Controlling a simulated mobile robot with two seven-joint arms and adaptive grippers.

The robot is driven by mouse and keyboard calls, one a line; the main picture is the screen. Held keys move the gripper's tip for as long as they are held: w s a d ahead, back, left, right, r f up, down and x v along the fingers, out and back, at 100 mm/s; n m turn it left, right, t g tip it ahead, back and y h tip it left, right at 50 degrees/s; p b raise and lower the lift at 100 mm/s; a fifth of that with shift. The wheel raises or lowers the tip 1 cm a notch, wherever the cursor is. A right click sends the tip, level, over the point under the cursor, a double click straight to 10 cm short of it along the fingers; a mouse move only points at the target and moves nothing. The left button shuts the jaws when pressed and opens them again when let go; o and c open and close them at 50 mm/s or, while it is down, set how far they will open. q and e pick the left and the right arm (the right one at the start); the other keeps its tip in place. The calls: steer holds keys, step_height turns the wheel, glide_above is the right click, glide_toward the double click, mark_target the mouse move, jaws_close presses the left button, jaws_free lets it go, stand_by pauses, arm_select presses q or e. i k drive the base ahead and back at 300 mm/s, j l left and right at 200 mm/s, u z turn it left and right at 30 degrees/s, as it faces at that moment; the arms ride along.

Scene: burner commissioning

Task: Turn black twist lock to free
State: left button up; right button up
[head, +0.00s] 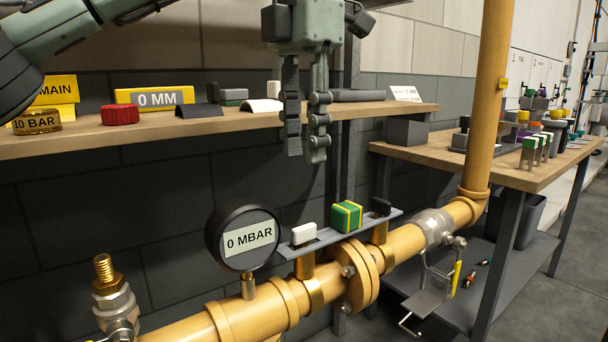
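A small black piece (380,207), which looks like the black twist lock, stands at the right end of a grey plate (325,239) above the yellow pipe. A green and yellow block (346,216) and a white piece (303,234) stand on the same plate to its left. Whether the lock is turned is too small to tell. My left gripper (305,154) points down in front of the shelf, above and to the left of the black piece. Its fingers are apart with nothing visible between them. My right gripper is not in view.
A round gauge (243,238) reading 0 MBAR stands left of the plate. A vertical yellow pipe (490,100) rises to the right. A wooden shelf (150,127) with blocks and labels runs behind my gripper. A workbench (500,168) with small parts stands at the right.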

mark_target(383, 207)
steer(key=k+l, duration=0.8)
steer(key=l, duration=0.1)
